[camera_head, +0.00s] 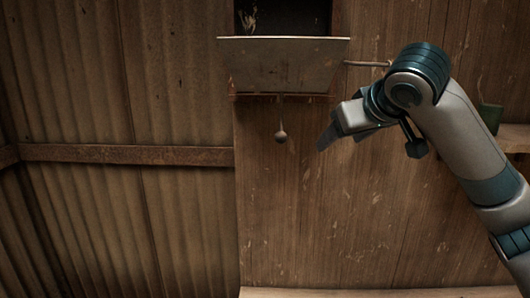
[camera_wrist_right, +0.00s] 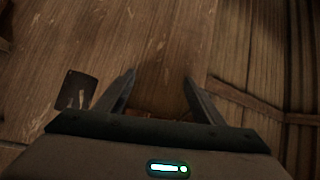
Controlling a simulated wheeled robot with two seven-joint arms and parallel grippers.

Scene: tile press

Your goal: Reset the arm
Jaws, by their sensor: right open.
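My right gripper (camera_head: 326,139) reaches in from the right in the head view. Its fingers point left and down in front of the wooden wall. In the right wrist view my right gripper (camera_wrist_right: 160,80) shows its two fingers spread apart, with nothing between them. My left gripper is in neither view.
A metal box with a tilted plate (camera_head: 284,65) is fixed high on the wooden wall (camera_head: 330,225). A small ball (camera_head: 281,137) hangs below it, left of my right gripper. A rod (camera_head: 366,63) sticks out at its right. A shelf (camera_head: 514,138) is at the right. Corrugated panels (camera_head: 110,215) cover the left.

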